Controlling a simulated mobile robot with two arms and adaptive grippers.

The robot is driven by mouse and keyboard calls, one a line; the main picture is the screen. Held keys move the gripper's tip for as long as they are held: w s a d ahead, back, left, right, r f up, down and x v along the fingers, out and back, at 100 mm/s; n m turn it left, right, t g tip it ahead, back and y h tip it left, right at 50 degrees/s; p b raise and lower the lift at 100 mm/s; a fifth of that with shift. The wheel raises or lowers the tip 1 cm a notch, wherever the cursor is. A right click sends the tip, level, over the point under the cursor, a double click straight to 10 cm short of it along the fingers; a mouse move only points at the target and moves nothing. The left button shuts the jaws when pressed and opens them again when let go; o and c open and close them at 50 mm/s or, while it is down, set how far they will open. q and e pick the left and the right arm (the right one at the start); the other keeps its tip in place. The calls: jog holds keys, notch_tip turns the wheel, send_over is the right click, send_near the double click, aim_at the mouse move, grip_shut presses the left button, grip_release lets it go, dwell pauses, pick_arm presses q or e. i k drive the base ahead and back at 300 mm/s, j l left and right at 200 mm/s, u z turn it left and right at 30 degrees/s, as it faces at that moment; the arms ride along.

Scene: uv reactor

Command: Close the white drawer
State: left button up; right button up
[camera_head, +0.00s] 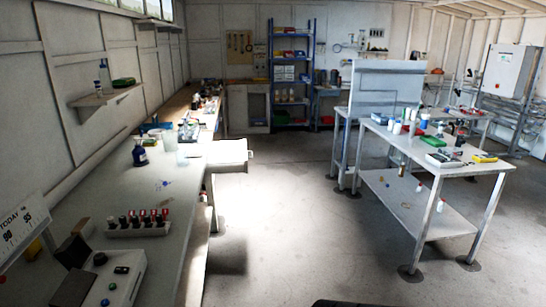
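The white drawer (230,153) juts out to the right from under the long left workbench. It appears pulled open, with its front panel (248,151) standing over the floor. Its inside is too small and bright to make out. Neither of my grippers is in view.
The long workbench (130,262) runs along the left wall with a rack of red- and black-capped bottles (138,223) and a blue bottle (140,154). A metal table (400,141) stands at right. The floor (300,215) between them is clear. A blue shelf rack (291,75) stands at the back.

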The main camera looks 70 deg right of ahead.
aim_at(229, 156)
jog(key=l+z, duration=0.4)
jog(key=i+l+z, duration=0.1)
jog(key=l+z, duration=0.5)
jog(key=z, duration=0.15)
jog(key=i, duration=0.05)
